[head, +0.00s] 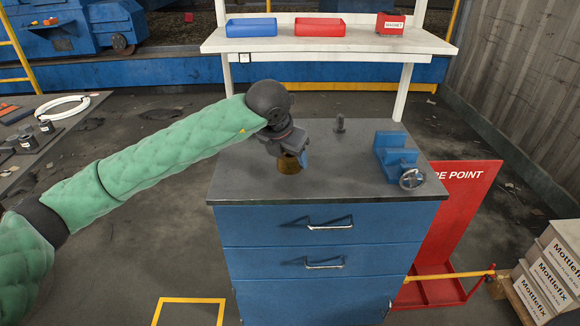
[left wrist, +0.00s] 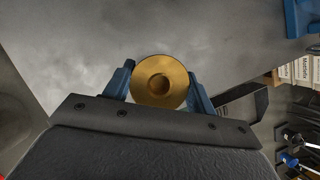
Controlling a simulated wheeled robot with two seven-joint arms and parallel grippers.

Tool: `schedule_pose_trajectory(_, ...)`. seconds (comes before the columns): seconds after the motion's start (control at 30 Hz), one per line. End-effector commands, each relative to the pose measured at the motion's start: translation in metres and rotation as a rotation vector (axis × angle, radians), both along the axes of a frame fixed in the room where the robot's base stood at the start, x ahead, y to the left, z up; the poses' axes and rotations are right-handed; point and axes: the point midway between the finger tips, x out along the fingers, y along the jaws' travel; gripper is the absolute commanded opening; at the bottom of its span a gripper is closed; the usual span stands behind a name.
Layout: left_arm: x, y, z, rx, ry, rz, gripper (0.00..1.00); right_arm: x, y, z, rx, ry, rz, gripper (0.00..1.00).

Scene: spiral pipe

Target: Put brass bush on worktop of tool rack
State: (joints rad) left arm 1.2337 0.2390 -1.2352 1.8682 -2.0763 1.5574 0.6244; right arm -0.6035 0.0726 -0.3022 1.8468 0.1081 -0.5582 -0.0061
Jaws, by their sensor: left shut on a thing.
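The brass bush (head: 288,165) is a short brass-coloured cylinder. In the left wrist view the bush (left wrist: 160,82) shows its round end with a central hole, between the two blue fingers. My left gripper (head: 300,160) is shut on it over the grey worktop (head: 250,178) of the blue drawer cabinet. It also shows in the left wrist view (left wrist: 160,90). I cannot tell whether the bush touches the worktop or hangs just above it. The right gripper is not in view.
A blue vise (head: 397,158) stands on the worktop's right side, and a small dark peg (head: 340,124) near its back. Behind is a white shelf (head: 350,42) with a blue bin (head: 251,28), a red bin (head: 319,28) and a red magnet box (head: 390,23). The worktop's front left is clear.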

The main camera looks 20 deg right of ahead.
Motion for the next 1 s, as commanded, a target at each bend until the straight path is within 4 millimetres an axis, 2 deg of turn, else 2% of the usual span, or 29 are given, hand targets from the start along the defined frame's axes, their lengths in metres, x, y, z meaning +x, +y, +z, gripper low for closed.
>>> schedule_pose_trajectory(0.3, 0.000, 0.000, -0.035, 0.000, 0.002, 0.001, 0.24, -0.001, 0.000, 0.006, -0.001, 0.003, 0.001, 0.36)
schedule_pose_trajectory(0.67, 0.000, 0.000, -0.039, 0.000, 0.000, 0.001, 0.24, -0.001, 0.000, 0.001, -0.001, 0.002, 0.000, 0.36)
schedule_pose_trajectory(0.7, -0.001, 0.000, -0.038, 0.000, 0.002, 0.001, 0.62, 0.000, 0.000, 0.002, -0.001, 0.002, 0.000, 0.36)
schedule_pose_trajectory(0.77, -0.001, 0.000, -0.038, 0.000, 0.002, 0.001, 0.73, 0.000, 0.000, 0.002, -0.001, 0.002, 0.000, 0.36)
schedule_pose_trajectory(0.8, -0.001, 0.000, -0.038, 0.000, 0.002, 0.001, 0.78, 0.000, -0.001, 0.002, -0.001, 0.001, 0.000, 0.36)
schedule_pose_trajectory(1.0, -0.001, 0.000, -0.038, 0.000, 0.002, 0.001, 0.78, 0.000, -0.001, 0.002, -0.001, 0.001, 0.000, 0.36)
